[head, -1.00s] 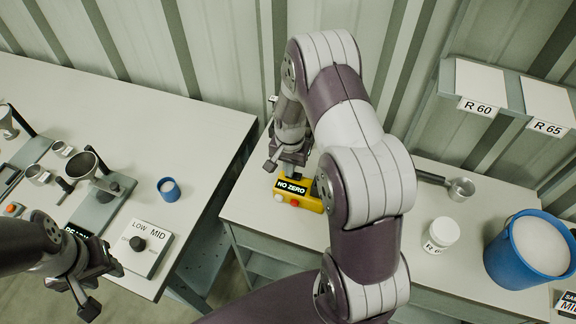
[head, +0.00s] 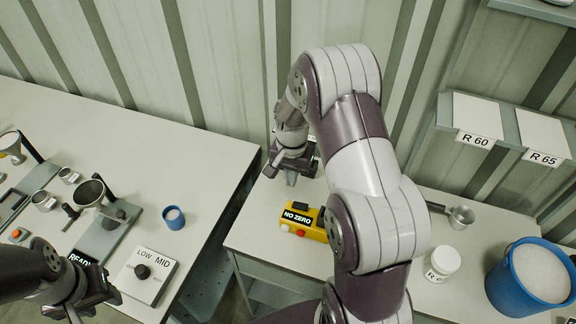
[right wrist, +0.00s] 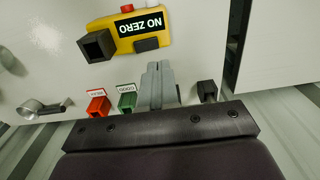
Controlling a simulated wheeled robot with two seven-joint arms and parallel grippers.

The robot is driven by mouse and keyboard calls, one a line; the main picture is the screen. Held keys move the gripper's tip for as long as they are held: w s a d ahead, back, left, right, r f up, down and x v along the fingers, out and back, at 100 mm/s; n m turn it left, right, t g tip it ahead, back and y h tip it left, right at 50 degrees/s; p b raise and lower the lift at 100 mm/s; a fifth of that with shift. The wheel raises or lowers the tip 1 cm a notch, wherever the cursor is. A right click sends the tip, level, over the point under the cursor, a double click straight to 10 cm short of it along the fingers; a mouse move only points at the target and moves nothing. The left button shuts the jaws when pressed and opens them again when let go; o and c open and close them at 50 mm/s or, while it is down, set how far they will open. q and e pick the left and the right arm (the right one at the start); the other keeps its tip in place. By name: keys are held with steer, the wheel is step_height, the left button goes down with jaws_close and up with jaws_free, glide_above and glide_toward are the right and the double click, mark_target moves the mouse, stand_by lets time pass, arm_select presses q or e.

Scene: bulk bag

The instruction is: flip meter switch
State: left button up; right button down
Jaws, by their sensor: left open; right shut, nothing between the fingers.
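The yellow meter (head: 318,232) sits on the right table, its display reading NO ZERO. It also shows in the right wrist view (right wrist: 125,36), upside down, with a dark block (right wrist: 96,45) and a dark piece (right wrist: 146,43) on it. I cannot tell which is the switch. My right gripper (head: 291,172) is beyond the meter, towards the wall, apart from it. Its fingers (right wrist: 158,82) are shut and empty in the wrist view. My left gripper (head: 95,308) is open and empty at the lower left, by a LOW/MID dial box (head: 152,285).
Red (right wrist: 97,103), green (right wrist: 127,99) and black (right wrist: 207,90) small holders lie near the right fingers. A white jar (head: 445,262), metal scoop (head: 460,215) and blue bucket (head: 505,280) stand right. A blue cup (head: 173,217) stands on the left table. A gap separates the tables.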

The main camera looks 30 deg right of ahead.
steer(key=shift+w+a+r+b, duration=0.1)
steer(key=shift+w+r+b, duration=0.1)
steer(key=shift+r, duration=1)
steer(key=shift+w+a+r+b, duration=0.1)
steer(key=shift+r+b, duration=0.1)
steer(key=shift+r, duration=0.95)
steer(key=shift+d, duration=0.1)
